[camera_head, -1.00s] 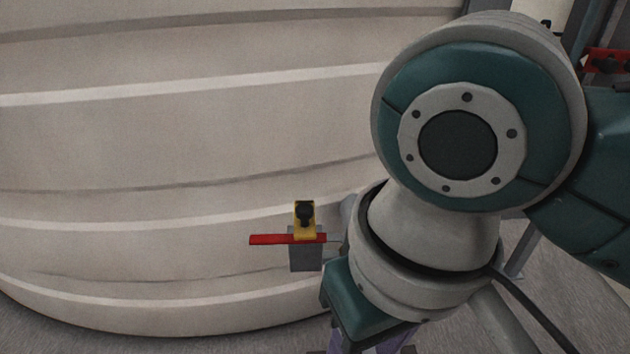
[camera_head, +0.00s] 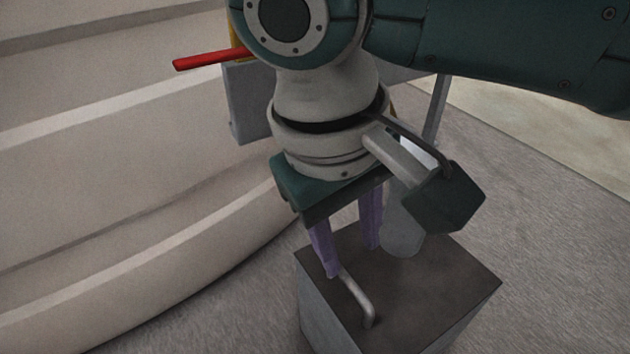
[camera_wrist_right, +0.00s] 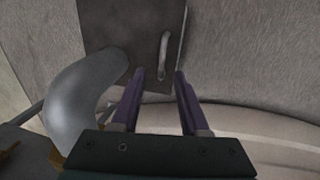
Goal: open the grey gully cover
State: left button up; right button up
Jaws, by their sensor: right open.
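The grey gully cover (camera_head: 430,285) is the dark flat top of a box in the lower middle of the head view. A pale bent bar handle (camera_head: 358,300) stands on its left part. In the right wrist view the cover (camera_wrist_right: 115,22) is at the top, with the handle (camera_wrist_right: 164,50) upright in the picture. My right gripper (camera_head: 350,258) has two purple fingers pointing down, apart and empty. In the right wrist view the gap between its fingertips (camera_wrist_right: 160,74) lies just short of the handle's near end. My left gripper is not in view.
A grey pipe (camera_head: 403,232) comes down at the cover's back edge, close beside my right gripper; it is large at left in the right wrist view (camera_wrist_right: 80,95). A big ribbed beige tank (camera_head: 110,190) fills the left. A red lever (camera_head: 205,60) sticks out near my arm.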

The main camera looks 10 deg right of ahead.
aim_at(353, 285)
jog(key=f+b, duration=0.1)
jog(key=f, duration=0.1)
jog(key=f+b, duration=0.4)
jog(key=shift+w+d+f, duration=0.15)
jog(key=shift+d+f, duration=0.35)
jog(key=shift+f, duration=0.15)
jog(key=shift+c, duration=0.4)
jog(key=shift+c, duration=0.7)
grip_shut()
